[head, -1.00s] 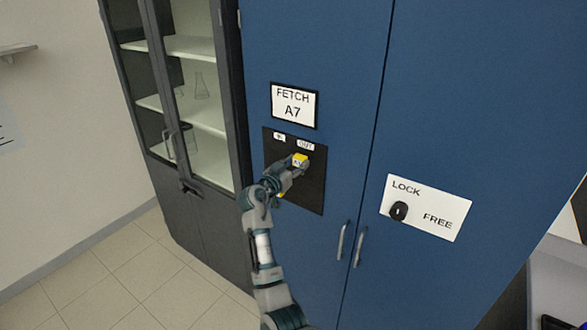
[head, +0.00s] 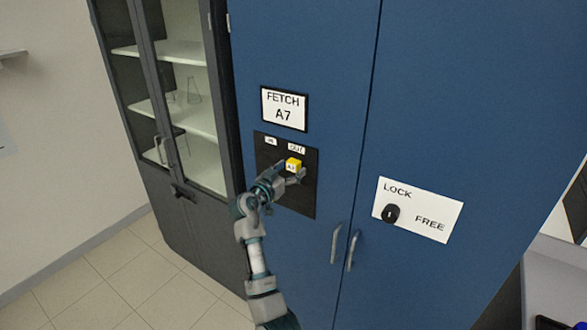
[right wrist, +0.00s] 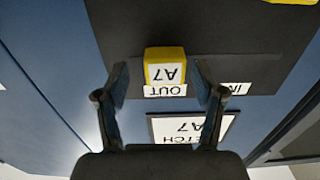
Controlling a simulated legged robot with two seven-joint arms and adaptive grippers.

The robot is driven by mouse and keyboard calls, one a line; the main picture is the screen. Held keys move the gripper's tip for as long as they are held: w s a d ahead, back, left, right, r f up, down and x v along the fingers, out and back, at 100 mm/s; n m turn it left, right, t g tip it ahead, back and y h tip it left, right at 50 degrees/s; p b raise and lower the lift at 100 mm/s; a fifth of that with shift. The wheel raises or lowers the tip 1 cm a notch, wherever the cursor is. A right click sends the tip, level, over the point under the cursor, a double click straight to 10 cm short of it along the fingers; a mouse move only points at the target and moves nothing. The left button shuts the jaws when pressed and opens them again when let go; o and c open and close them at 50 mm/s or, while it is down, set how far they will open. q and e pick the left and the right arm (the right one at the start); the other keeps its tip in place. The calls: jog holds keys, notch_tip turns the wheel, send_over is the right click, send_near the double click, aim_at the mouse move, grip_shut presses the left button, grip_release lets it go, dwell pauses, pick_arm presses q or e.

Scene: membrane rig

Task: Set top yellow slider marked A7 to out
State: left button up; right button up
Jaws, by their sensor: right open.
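The top yellow slider marked A7 (head: 293,164) sits on a black panel (head: 305,200) on the blue cabinet, just below the OUT label (head: 297,149). The IN label (head: 271,141) is to its left. In the right wrist view, which is upside down, the slider (right wrist: 165,68) lines up with the OUT label (right wrist: 165,91). My right gripper (head: 291,173) is at the slider, open, with one finger on each side. In the right wrist view gaps show between the fingers (right wrist: 160,80) and the slider. My left gripper is out of view.
Another yellow piece (right wrist: 290,2) shows at the top edge of the right wrist view. The FETCH A7 sign (head: 284,109) is above the panel. A LOCK/FREE plate with a black knob (head: 391,213) and door handles (head: 343,247) are to the right. A glass-door cabinet stands left.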

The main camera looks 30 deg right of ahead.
jog(key=v, duration=1)
jog(key=shift+s, duration=0.15)
jog(key=shift+f, duration=0.1)
